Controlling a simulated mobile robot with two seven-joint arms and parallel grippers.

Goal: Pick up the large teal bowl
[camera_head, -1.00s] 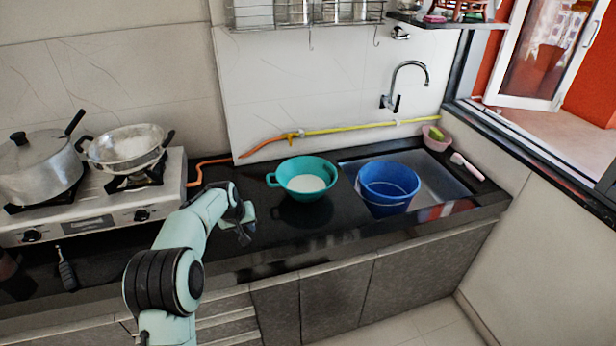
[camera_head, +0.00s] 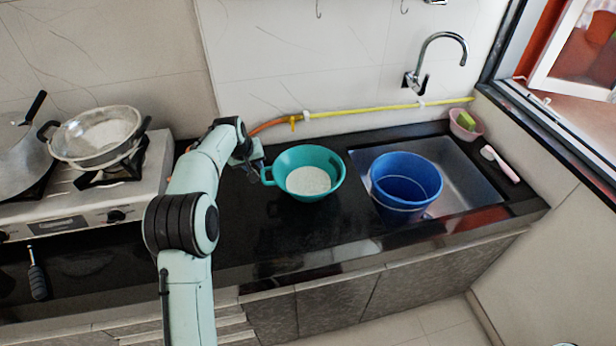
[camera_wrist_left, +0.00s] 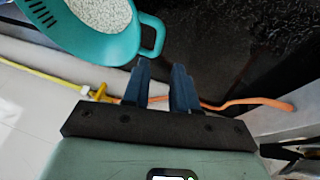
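The large teal bowl (camera_head: 309,172) stands upright on the black counter, left of the sink, with white grains in it and a loop handle on its left side. It also shows in the left wrist view (camera_wrist_left: 105,38) at the top left. My left gripper (camera_head: 257,172) is right beside the bowl's left handle. In the left wrist view my left gripper's two dark fingers (camera_wrist_left: 161,80) are apart with a gap between them and nothing in it. The handle (camera_wrist_left: 152,36) lies just ahead of the fingertips. My right gripper is not in view.
A blue bucket (camera_head: 405,186) stands in the sink (camera_head: 463,180) to the right of the bowl. A stove with a metal strainer pan (camera_head: 97,135) is at the left. A yellow and orange hose (camera_head: 360,112) runs along the wall behind. The counter front of the bowl is clear.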

